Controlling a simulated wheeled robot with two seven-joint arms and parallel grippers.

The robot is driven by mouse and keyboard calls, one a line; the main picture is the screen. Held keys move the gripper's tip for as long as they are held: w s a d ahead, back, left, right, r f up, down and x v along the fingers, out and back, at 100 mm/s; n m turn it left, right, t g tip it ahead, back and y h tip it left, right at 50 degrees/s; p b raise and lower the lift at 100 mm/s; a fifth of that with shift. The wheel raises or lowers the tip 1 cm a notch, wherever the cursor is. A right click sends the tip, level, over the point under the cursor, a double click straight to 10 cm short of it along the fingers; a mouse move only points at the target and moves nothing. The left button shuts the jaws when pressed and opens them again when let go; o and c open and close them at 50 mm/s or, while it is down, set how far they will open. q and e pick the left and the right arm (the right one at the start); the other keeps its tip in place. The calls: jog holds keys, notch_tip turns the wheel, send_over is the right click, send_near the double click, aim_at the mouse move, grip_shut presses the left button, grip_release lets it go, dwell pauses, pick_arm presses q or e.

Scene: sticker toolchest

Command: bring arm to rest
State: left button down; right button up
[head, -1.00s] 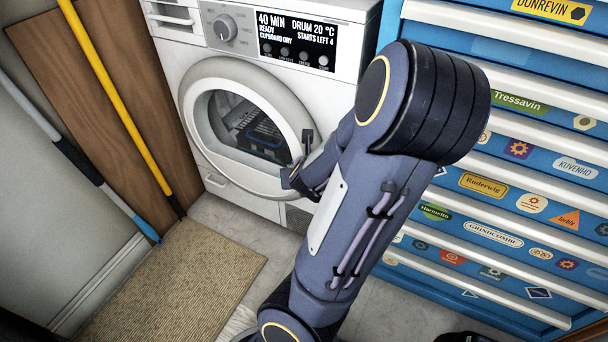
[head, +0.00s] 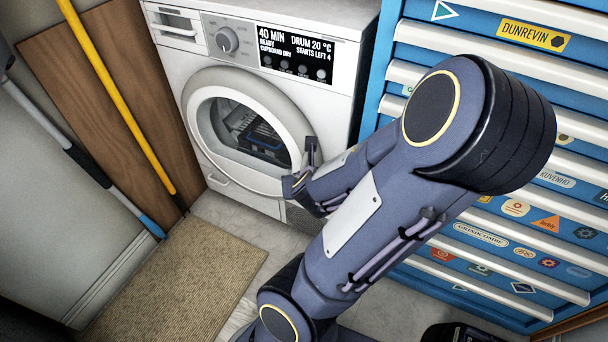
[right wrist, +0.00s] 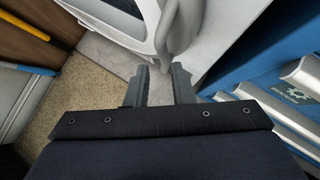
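My right arm crosses the head view, with its elbow bent in front of the blue tool chest (head: 480,232). My right gripper (head: 302,168) is at the right rim of the dryer's round door (head: 207,92). In the right wrist view its two fingers (right wrist: 159,84) stand apart, with nothing between them. The curved door edge (right wrist: 182,30) shows just beyond the fingertips; I cannot tell whether they touch it. My left gripper is not in view.
The white dryer (head: 225,185) stands at the back. The tool chest with white drawer handles and stickers is on the right. A beige mat (head: 180,285) lies on the floor at left. A yellow pole (head: 118,95) and a grey-blue pole (head: 88,165) lean at left.

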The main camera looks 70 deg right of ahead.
dwell(0.5)
jog(key=w+a+r+m+y, duration=0.2)
jog(key=a+r+m+y, duration=0.15)
jog(key=a+m, duration=0.55)
jog(key=w+a+r+m+y, duration=0.2)
jog(key=a+r+m+y, duration=0.15)
jog(key=a+m, duration=0.5)
jog(key=w+a+r+m+y, duration=0.1)
jog(key=a+r+m+y, duration=0.25)
jog(key=a+m, duration=0.5)
notch_tip(320, 180, up, 37)
jog(key=a+p, duration=0.1)
jog(key=p, duration=3.5)
jog(key=shift+a+f+t+y, duration=0.2)
jog(key=shift+a+t+y, duration=0.1)
jog(key=shift+t+y, duration=0.15)
